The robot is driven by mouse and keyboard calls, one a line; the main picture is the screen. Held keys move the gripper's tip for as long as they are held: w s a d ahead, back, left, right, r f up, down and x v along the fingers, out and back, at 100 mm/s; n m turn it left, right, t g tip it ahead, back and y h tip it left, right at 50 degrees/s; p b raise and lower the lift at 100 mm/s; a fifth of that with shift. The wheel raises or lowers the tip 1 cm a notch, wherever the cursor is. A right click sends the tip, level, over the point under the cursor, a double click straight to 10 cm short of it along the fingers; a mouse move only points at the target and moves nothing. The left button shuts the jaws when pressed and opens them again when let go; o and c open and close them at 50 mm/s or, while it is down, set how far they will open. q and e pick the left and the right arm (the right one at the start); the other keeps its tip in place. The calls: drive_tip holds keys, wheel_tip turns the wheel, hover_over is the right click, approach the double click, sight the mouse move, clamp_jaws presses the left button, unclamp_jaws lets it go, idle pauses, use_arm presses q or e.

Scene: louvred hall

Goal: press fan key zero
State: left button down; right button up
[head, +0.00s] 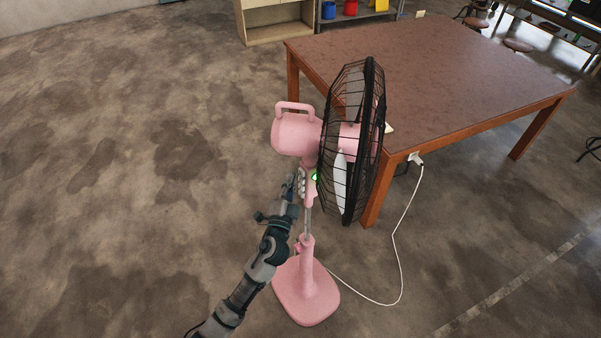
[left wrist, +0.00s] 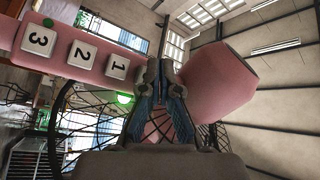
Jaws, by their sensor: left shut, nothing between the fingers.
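A pink pedestal fan (head: 296,134) with a black wire cage stands on the floor. Its pink key panel (left wrist: 10,33) shows in the left wrist view with white keys marked 3 (left wrist: 40,39), 2 (left wrist: 82,54) and 1 (left wrist: 118,66) in a slanted row. A green dot (left wrist: 47,22) sits beside key 3. I see no key marked 0; my gripper covers the stretch past key 1. My left gripper (head: 295,179) is shut and empty, close to the panel on the fan's neck. Its fingertips (left wrist: 161,72) are just right of key 1; I cannot tell whether they touch anything.
A brown table (head: 430,62) stands right behind the fan. A white cord (head: 399,240) runs from the fan's base (head: 306,290) to a plug at the table's edge. A shelf (head: 275,30) stands at the back. The floor on the left is clear.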

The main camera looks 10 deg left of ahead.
use_arm(q)
drive_tip(key=shift+d, duration=0.1)
drive_tip(key=shift+a, duration=0.2)
idle(0.4)
drive_tip(key=shift+w+d, duration=0.1)
drive_tip(key=shift+d, duration=0.05)
drive_tip(key=shift+w+d+r, duration=0.1)
drive_tip(key=shift+w+d, duration=0.05)
drive_tip(key=shift+d, duration=0.2)
drive_tip(key=shift+w+d, duration=0.2)
drive_tip(key=shift+w, duration=0.05)
idle(0.6)
drive_tip(key=shift+s+a, duration=0.1)
drive_tip(key=shift+a, duration=0.05)
drive_tip(key=shift+s+a, duration=0.45)
drive_tip(key=shift+a, duration=0.05)
idle(0.3)
